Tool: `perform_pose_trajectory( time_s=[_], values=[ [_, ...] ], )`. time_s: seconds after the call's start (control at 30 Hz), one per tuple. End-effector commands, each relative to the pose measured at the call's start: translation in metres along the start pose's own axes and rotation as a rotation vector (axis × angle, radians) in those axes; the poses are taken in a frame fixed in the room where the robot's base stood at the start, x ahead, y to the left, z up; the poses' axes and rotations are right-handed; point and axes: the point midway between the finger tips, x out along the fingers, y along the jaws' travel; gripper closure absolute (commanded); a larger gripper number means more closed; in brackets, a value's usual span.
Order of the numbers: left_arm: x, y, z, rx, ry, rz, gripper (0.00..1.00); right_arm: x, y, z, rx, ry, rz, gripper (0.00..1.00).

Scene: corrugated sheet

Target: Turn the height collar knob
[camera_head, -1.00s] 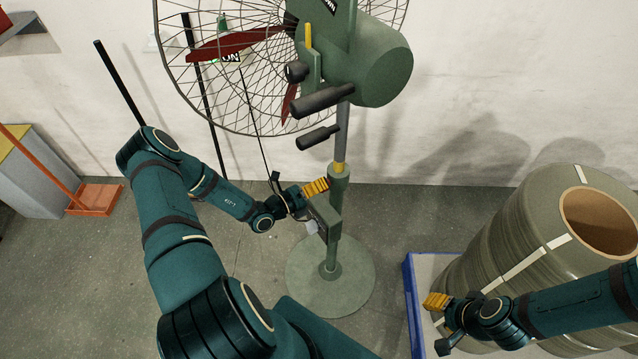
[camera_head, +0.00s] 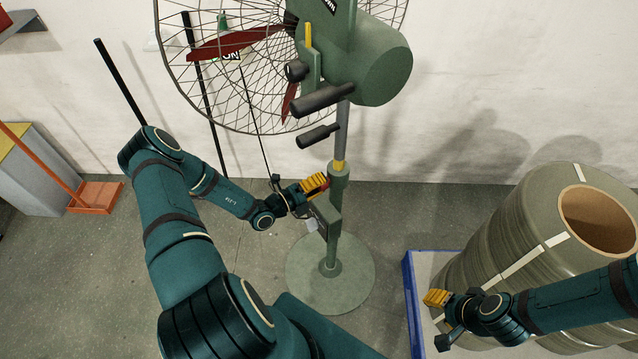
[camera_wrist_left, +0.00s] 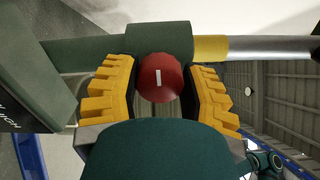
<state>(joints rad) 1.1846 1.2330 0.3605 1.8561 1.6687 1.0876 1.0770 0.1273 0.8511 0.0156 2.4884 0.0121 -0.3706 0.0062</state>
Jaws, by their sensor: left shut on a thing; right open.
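The red round knob (camera_wrist_left: 160,78) with a white line mark sits on the green collar (camera_wrist_left: 165,38) of the fan stand. My left gripper (camera_wrist_left: 161,85) has its yellow fingers on both sides of the knob, shut on it; the white line stands upright in the left wrist view. In the head view my left gripper (camera_head: 314,185) is at the collar (camera_head: 338,172), with only a sliver of red showing. A yellow ring (camera_wrist_left: 210,47) and the steel pole (camera_wrist_left: 270,45) adjoin the collar. My right gripper (camera_head: 437,300) is open, far from the stand.
The fan's motor housing (camera_head: 385,65), wire cage (camera_head: 230,100) and dark handles (camera_head: 322,100) are above the collar. A large wrapped roll (camera_head: 510,235) stands on a blue-edged pallet (camera_head: 412,300) by my right arm. The round fan base (camera_head: 310,285) rests on the floor.

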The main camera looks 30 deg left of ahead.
Motion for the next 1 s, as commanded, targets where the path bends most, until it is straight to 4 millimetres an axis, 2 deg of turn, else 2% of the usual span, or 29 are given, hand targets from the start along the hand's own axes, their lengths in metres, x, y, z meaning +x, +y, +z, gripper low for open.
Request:
perform_pose_trajectory(
  time_s=[0.1,0.13,0.2,0.23,0.53,0.67,0.77,1.0],
  values=[
    [0.001,-0.001,0.002,0.001,-0.004,-0.003,0.92,0.0,0.0,0.0,0.0,0.0,0.0,0.53],
    [0.001,-0.001,0.002,0.001,-0.004,-0.003,0.5,0.0,0.0,0.0,0.0,0.0,0.0,0.53],
    [0.001,-0.001,0.002,0.001,-0.004,-0.003,0.26,0.0,0.0,0.0,0.0,0.0,0.0,0.53],
    [0.001,-0.001,0.002,0.001,-0.004,-0.003,0.23,0.0,0.0,0.0,0.0,0.0,0.0,0.53],
    [0.0,-0.001,0.001,0.001,-0.002,-0.001,0.23,0.0,0.0,0.0,0.0,0.0,0.0,0.53],
    [-0.009,0.0,0.002,0.002,-0.003,0.001,0.23,0.0,0.0,0.0,0.0,0.0,0.0,0.53],
    [-0.024,0.0,0.002,0.002,-0.004,0.001,0.23,0.0,0.0,0.0,0.0,0.0,0.0,0.53],
    [-0.074,0.0,0.002,0.003,-0.005,0.002,0.23,0.0,0.0,0.0,0.0,0.0,0.0,0.53]
  ],
)
